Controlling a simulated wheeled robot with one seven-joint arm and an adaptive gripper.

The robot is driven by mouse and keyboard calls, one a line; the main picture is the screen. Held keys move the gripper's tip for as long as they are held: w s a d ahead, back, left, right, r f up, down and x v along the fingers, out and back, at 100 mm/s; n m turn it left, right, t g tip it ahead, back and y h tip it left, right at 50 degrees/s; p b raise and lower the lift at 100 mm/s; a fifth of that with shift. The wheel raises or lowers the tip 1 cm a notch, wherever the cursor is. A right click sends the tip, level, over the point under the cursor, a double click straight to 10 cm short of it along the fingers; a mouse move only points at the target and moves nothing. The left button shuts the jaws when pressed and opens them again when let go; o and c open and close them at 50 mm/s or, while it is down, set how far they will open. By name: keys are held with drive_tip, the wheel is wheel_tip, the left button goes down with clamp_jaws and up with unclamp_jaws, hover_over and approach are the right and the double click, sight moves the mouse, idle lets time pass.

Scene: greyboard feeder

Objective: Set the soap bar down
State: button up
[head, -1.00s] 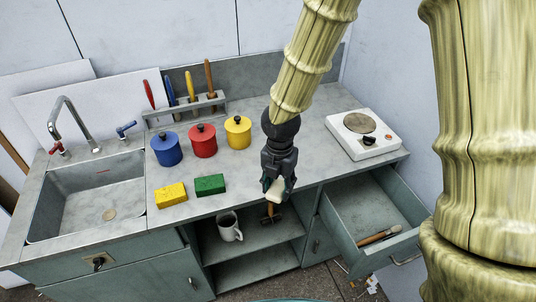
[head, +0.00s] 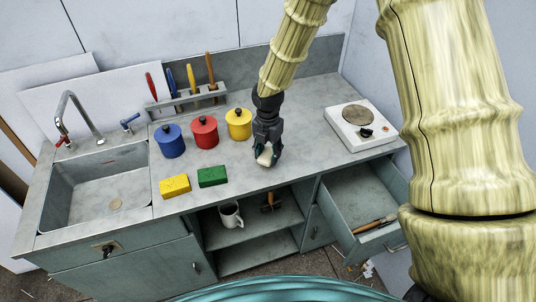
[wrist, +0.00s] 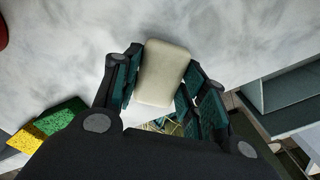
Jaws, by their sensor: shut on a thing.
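The soap bar (wrist: 162,74) is a cream, rounded block. It sits between the two fingers of my gripper (wrist: 165,85) in the wrist view. In the head view my gripper (head: 266,155) points down over the grey worktop (head: 300,120), to the right of the green sponge, with the pale soap bar (head: 264,156) at its tips. The gripper is shut on the soap bar. I cannot tell whether the soap bar touches the worktop.
Yellow (head: 174,186) and green (head: 212,177) sponges lie left of the gripper. Blue, red and yellow (head: 238,124) canisters stand behind. A hotplate (head: 361,124) is at right. An open drawer (head: 365,205) and a shelf with a white mug (head: 230,215) are below. Bare worktop surrounds the gripper.

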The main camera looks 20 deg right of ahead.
sight(268, 153)
drive_tip(key=shift+f+p, duration=0.3)
drive_tip(key=shift+f, duration=0.8)
drive_tip(key=shift+f, duration=0.1)
drive_tip(key=o, duration=1.1)
drive_tip(key=shift+c, duration=0.2)
wheel_tip(268, 153, up, 12)
drive_tip(key=b, duration=0.3)
